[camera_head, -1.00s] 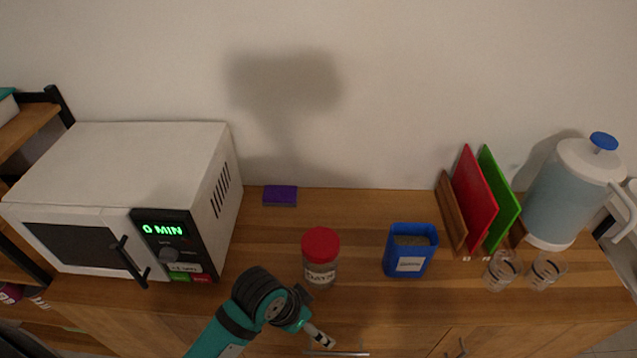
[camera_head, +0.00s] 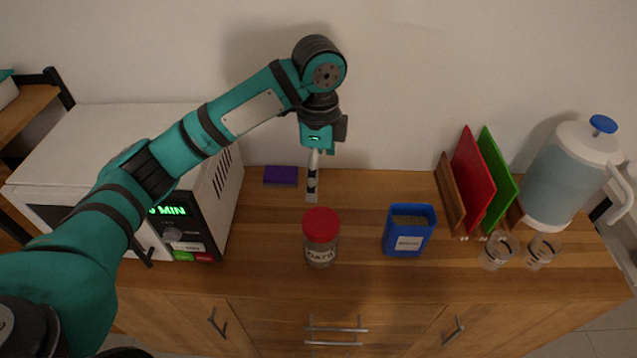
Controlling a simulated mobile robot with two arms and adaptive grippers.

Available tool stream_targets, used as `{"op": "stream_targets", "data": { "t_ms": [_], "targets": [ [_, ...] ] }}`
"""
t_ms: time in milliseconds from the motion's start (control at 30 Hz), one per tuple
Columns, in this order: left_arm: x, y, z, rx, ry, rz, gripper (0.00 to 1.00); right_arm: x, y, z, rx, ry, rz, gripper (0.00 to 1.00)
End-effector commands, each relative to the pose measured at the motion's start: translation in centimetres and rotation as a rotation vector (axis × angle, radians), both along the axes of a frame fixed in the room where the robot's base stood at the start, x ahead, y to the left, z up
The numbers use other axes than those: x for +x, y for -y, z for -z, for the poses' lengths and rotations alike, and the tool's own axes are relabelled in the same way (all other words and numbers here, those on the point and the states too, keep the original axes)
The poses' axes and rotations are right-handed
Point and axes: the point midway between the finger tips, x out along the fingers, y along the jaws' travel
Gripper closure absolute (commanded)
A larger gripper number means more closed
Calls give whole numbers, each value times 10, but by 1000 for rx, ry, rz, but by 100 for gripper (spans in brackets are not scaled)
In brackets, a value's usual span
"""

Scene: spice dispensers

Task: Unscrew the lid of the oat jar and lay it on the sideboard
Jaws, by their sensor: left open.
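The oat jar (camera_head: 321,254) is clear with a red lid (camera_head: 321,224) and a label reading OATS. It stands upright on the wooden sideboard (camera_head: 275,265), and the lid is on it. My left gripper (camera_head: 312,198) points down above and just behind the jar in the picture. It is open, seen nearly edge-on, with nothing in it. It looks apart from the lid; its exact height is hard to tell. My right gripper is not in view.
A blue container (camera_head: 409,231) stands right of the jar. Further right are a red board (camera_head: 473,182), a green board (camera_head: 499,180), two glasses (camera_head: 497,251) and a pitcher (camera_head: 566,180). A microwave (camera_head: 205,205) is left, partly behind my arm. A purple sponge (camera_head: 281,176) lies at the back.

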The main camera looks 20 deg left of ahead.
Motion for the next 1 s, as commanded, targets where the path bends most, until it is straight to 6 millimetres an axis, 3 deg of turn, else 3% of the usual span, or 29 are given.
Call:
{"op": "stream_targets", "data": {
  "t_ms": [167, 700, 1000],
  "targets": [
    [-1, -1, 21, 2, -5, -1, 0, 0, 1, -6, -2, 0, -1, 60],
    [-1, 0, 127, 2, -3, -2, 0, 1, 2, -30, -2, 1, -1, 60],
    [0, 0, 165, 1, 0, -1, 0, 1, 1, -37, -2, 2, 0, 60]
  ]
}}
